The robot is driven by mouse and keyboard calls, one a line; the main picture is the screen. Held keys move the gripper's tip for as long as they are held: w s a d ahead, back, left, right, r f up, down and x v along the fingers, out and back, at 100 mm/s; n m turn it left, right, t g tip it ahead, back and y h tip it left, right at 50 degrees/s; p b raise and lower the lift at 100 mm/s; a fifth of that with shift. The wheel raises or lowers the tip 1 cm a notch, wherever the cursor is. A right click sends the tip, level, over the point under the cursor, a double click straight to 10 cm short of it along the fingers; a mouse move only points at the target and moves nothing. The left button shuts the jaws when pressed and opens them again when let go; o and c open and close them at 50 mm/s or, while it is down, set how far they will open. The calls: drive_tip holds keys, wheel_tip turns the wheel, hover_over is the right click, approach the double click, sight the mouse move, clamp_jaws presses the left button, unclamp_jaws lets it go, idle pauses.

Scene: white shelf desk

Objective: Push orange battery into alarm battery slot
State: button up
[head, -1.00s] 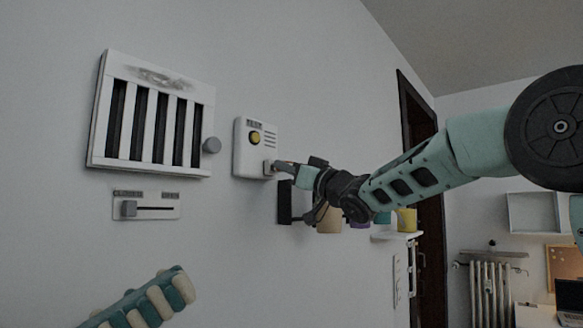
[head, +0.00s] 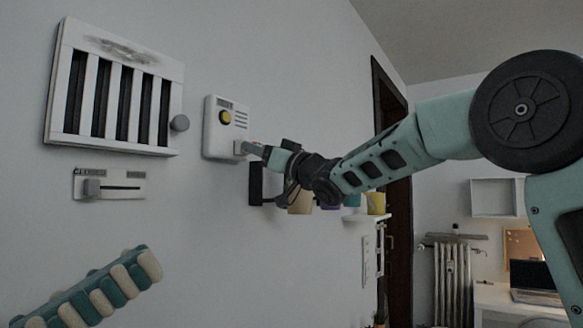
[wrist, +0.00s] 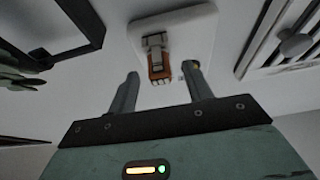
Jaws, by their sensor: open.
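The white alarm box (head: 211,140) with a round yellow button is on the wall in the head view. In the wrist view, the alarm (wrist: 196,38) is at the top, with a grey slot piece (wrist: 154,42) on it. The orange battery (wrist: 160,68) sits directly below that grey piece, in line with it. I cannot tell how deep it is in the slot. My gripper (wrist: 162,72) is open, with one finger on each side of the battery and gaps visible between. In the head view, my gripper (head: 249,149) is at the alarm's lower right corner and hides the battery.
A slatted vent (head: 60,138) with a grey knob (head: 180,123) and a slider panel (head: 125,178) are on the wall to the left. A dark bracket (head: 256,180) is just below my gripper. A shelf with cups (head: 376,203) is farther right.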

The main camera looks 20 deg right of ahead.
drive_tip(key=b+v, duration=0.6)
drive_tip(key=v, duration=0.9)
drive_tip(key=shift+s+d+f, duration=0.15)
drive_tip(key=shift+s+f, duration=0.05)
drive_tip(key=shift+s, duration=0.1)
